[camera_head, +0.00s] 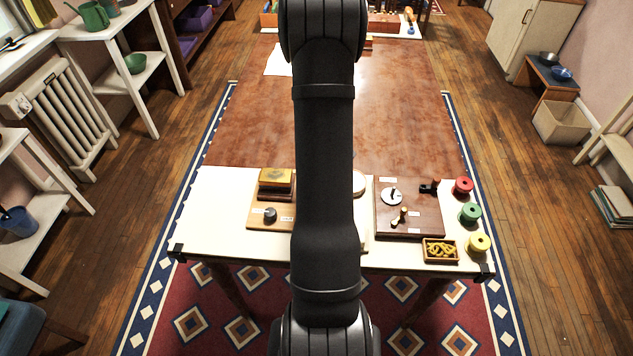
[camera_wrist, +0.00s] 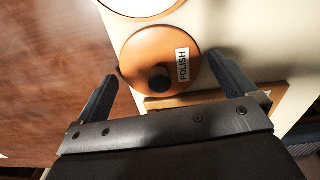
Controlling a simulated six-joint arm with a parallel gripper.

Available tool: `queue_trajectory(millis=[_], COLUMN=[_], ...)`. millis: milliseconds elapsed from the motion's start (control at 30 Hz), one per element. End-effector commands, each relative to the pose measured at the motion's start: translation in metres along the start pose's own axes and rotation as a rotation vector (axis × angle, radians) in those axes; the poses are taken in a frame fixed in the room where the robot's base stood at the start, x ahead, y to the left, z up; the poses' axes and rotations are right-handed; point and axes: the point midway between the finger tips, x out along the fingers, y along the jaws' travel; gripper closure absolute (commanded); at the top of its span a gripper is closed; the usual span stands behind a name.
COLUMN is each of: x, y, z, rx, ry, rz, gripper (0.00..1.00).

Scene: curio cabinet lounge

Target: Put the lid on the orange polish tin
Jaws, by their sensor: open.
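The orange lid (camera_wrist: 148,48) is a round disc with a dark knob (camera_wrist: 160,77) and a POLISH label, in the wrist view. My gripper (camera_wrist: 163,66) is open, one finger at each side of the lid; I cannot tell whether either touches it. Beyond the lid, at the top edge, is part of a round orange-rimmed thing with a pale inside (camera_wrist: 140,5), probably the open tin. In the head view my arm hides the lid and the gripper; a pale round edge (camera_head: 359,183) shows just right of the arm.
A wooden edge (camera_wrist: 190,98) lies close by the lid. On the cream worktop (camera_head: 215,215) are a wooden board with a block (camera_head: 275,178) at left, a brown board (camera_head: 425,220) at right, colored spools (camera_head: 470,213) and a small yellow-filled tray (camera_head: 440,250). The brown table beyond is mostly clear.

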Motion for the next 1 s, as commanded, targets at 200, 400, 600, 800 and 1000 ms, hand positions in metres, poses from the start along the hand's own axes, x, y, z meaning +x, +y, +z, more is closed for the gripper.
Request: queue_trajectory(millis=[200, 400, 600, 800, 1000], x=[0.001, 0.001, 0.001, -0.004, -0.025], y=[0.000, 0.000, 0.000, 0.001, 0.001], z=[0.000, 0.000, 0.000, 0.000, 0.000], rx=[0.000, 0.000, 0.000, 0.000, 0.000], ry=[0.000, 0.000, 0.000, 0.000, 0.000], rz=[0.000, 0.000, 0.000, 0.002, 0.004], gripper=[0.00, 0.37, 0.38, 0.38, 0.38])
